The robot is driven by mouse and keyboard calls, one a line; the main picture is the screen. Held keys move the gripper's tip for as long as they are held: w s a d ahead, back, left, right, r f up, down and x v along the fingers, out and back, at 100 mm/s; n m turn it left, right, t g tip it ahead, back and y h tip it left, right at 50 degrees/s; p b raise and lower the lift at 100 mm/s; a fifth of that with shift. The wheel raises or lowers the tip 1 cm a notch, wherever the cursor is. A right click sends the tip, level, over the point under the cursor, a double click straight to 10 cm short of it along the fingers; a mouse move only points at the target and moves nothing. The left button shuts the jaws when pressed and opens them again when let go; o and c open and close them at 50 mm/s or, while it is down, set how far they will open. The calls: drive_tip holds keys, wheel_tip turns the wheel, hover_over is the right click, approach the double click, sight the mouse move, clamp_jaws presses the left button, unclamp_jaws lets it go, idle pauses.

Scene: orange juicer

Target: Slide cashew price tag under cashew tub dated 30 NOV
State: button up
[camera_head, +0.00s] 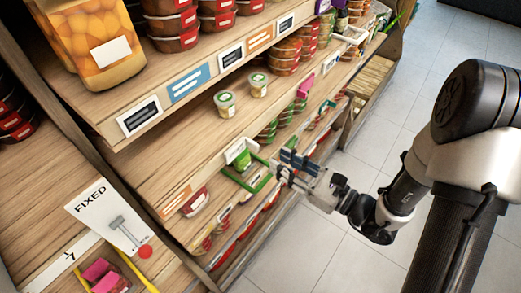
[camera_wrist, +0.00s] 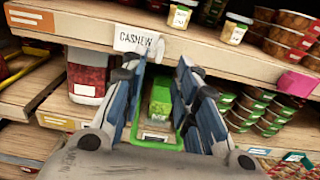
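A white price tag (camera_wrist: 137,40) reading CASHEW is on the shelf's front edge in the wrist view; in the head view a white tag (camera_head: 235,150) shows at that edge. Two small tubs with pale lids and labels stand on the shelf above it: a left tub (camera_head: 225,103) and a right tub (camera_head: 258,84). They also show in the wrist view, left (camera_wrist: 180,15) and right (camera_wrist: 235,28). Their dates are too small to read. My gripper (camera_wrist: 160,68) is open, its fingers apart just below the tag. The left fingertip overlaps the tag's lower edge; contact is unclear.
A green-rimmed holder (camera_head: 258,184) with a green item (camera_wrist: 160,101) is on the lower shelf, beyond my fingers. A red-filled tub (camera_wrist: 87,75) is left of it. Stacked tubs (camera_wrist: 289,37) stand right. Bare shelf (camera_head: 185,125) lies left of the small tubs.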

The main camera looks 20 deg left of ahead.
drive_tip(key=b+x, duration=0.1)
drive_tip(key=x, duration=0.6)
drive_tip(key=shift+w+a, duration=0.15)
drive_tip(key=shift+a, duration=0.2)
drive_tip(key=shift+c, duration=0.2)
clamp_jaws()
